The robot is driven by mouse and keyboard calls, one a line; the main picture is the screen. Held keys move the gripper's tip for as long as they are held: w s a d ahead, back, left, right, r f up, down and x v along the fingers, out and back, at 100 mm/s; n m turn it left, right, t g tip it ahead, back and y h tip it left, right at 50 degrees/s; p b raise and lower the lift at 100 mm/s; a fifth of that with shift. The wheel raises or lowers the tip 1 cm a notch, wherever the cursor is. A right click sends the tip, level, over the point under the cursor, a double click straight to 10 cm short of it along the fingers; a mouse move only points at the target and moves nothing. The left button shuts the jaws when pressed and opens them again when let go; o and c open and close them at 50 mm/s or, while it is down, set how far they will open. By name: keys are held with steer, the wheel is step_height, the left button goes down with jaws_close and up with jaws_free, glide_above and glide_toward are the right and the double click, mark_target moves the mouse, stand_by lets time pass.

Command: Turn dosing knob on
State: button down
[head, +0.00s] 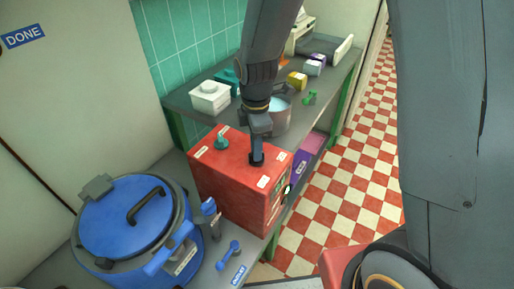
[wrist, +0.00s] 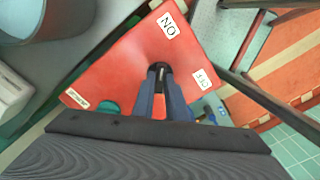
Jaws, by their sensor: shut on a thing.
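A red box (head: 228,180) stands on the grey counter, and its top face (wrist: 150,45) fills the middle of the wrist view. The dark dosing knob (wrist: 160,67) sits on that top face, between the ON label (wrist: 168,25) and the OFF label (wrist: 202,78). My gripper (head: 256,160) reaches down onto the box top. In the wrist view, my gripper (wrist: 161,75) has its two fingers closed around the knob. The fingers partly hide the knob, so I cannot tell which label it points to.
A teal knob (head: 221,141) is on the same box top, near its far left corner. A blue lidded kettle (head: 125,222) stands left of the box. A pot (head: 280,115) and a white container (head: 209,97) stand behind it. The checkered floor (head: 345,190) at right is clear.

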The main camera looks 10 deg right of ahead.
stand_by(0.4)
steer(key=c, duration=1.8)
jaws_free()
steer(key=shift+o, duration=0.2)
steer(key=shift+r, duration=0.15)
steer(key=shift+s+r+b, duration=0.1)
steer(key=shift+r+b, duration=0.8)
steer(key=shift+r, duration=2.9)
steer(key=s+d+f+m+b, duration=0.1)
steer(key=s+d+m, duration=0.3)
steer(key=m, duration=0.5)
steer(key=s+d+f+m+t, duration=0.1)
steer(key=s+d+m, duration=0.3)
steer(key=d+m, duration=0.5)
steer(key=shift+d+f+m+b, duration=0.2)
steer(key=shift+f+m+b, duration=0.2)
steer(key=shift+f+m, duration=0.35)
